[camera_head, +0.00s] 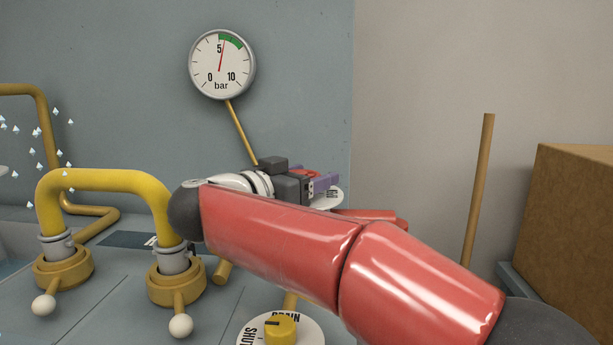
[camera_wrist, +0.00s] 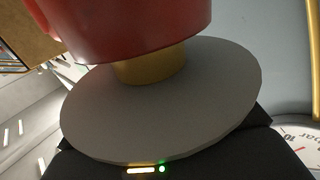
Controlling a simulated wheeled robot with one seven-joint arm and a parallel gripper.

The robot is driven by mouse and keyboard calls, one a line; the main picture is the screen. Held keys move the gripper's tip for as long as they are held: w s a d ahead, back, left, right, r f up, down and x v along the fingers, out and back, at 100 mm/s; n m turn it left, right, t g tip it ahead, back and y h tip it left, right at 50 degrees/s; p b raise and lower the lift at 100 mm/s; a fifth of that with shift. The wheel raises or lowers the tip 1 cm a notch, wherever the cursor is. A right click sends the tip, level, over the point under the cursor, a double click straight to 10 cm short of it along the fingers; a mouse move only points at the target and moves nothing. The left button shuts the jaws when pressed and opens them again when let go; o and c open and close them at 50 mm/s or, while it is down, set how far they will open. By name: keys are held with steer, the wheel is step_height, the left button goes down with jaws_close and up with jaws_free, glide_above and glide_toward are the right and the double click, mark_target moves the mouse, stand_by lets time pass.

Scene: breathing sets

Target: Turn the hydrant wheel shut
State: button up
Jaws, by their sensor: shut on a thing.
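The red hydrant wheel (camera_head: 305,172) is mostly hidden behind my gripper in the head view; a small red part shows at the jaws. My gripper (camera_head: 314,183), with dark body and purple fingers, is shut on it. A pale round plate with lettering (camera_head: 330,198) shows beside and below the fingers. In the wrist view the red wheel (camera_wrist: 130,30) fills the top, on a short brass stem (camera_wrist: 150,67) over a plain grey disc (camera_wrist: 160,105). The fingertips are not clear there.
A pressure gauge (camera_head: 222,64) on the wall points just past 5, at the green band. A yellow hose (camera_head: 105,180) joins two brass couplings at left. A yellow DRAIN/SHUT knob (camera_head: 280,330) stands in front. A brown pole (camera_head: 480,190) and box (camera_head: 570,215) are at right.

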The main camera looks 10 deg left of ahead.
steer(key=shift+m+g+h, duration=0.7)
steer(key=shift+h, duration=0.2)
steer(key=shift+d+r, duration=0.1)
steer(key=o, duration=1)
steer(key=n+t+y, duration=0.2)
steer(key=n+y, duration=0.1)
steer(key=y, duration=0.1)
steer(key=shift+t, duration=0.4)
steer(key=n+y, duration=0.2)
steer(key=y, duration=0.1)
steer(key=n+t+y, duration=0.1)
steer(key=n+y, duration=0.1)
steer(key=y, duration=0.1)
steer(key=a+n+y, duration=0.1)
steer(key=n+y, duration=0.1)
steer(key=y, duration=0.2)
steer(key=shift+w+a+n, duration=0.1)
steer(key=shift+n, duration=0.2)
steer(key=n+y+b, duration=0.2)
steer(key=y, duration=0.1)
steer(key=n+y+b, duration=0.1)
steer(key=shift+a+f+g+y, duration=0.3)
steer(key=shift+f+g+y, duration=0.05)
steer(key=shift+g+y, duration=0.05)
steer(key=shift+a+r+n+g+y+b, duration=0.2)
steer(key=shift+n+g+y+b, duration=0.1)
steer(key=shift+n+y+b, duration=0.25)
